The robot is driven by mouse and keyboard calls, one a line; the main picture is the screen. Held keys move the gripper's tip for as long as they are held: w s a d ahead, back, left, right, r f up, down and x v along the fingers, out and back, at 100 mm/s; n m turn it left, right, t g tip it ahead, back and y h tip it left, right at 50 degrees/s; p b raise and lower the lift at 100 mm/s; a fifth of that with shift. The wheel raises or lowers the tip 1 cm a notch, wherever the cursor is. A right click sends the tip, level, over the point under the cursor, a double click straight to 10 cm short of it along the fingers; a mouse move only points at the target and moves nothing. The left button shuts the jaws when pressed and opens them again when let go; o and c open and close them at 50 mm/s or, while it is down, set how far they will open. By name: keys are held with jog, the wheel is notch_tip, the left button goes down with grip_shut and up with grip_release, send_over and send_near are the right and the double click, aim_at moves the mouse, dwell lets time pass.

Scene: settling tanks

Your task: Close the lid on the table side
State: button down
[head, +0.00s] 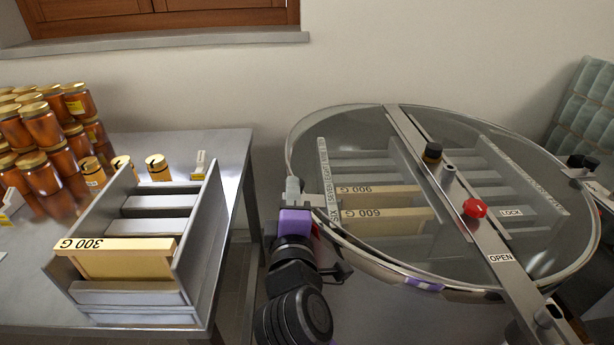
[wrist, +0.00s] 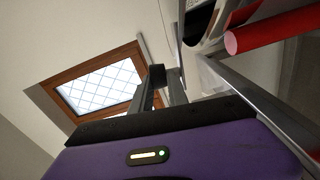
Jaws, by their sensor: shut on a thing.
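The round steel drum (head: 385,270) stands at the right in the head view, with a clear lid in two halves beside a steel crossbar. The table-side lid half (head: 345,128) is the left one. It appears to lie flat or nearly flat over the drum; a small gap at its rim cannot be told. My gripper (head: 294,190) is at this half's left edge, shut on what seems to be the lid's edge handle, mostly hidden by the fingers. The fingers also show in the wrist view (wrist: 160,85), above the purple gripper body.
The steel table (head: 225,145) on the left bears a grey frame rack (head: 210,215) with a 300 G frame (head: 120,262), and several honey jars (head: 42,125). The crossbar (head: 455,205) carries a red knob (head: 475,208). A narrow gap separates table and drum.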

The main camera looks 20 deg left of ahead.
jog(key=shift+n, duration=0.8)
jog(key=shift+s+a+f+b, duration=0.15)
jog(key=shift+f+b, duration=0.25)
jog(key=shift+f, duration=0.85)
jog(key=shift+a+f+b, duration=0.15)
jog(key=shift+f+b, duration=0.2)
jog(key=shift+f, duration=0.85)
jog(key=shift+f, duration=0.15)
jog(key=c, duration=1.6)
grip_release()
jog(key=shift+o, duration=0.2)
jog(key=v, duration=0.7)
jog(key=shift+s+r, duration=0.3)
jog(key=shift+s, duration=0.05)
jog(key=shift+d, duration=0.1)
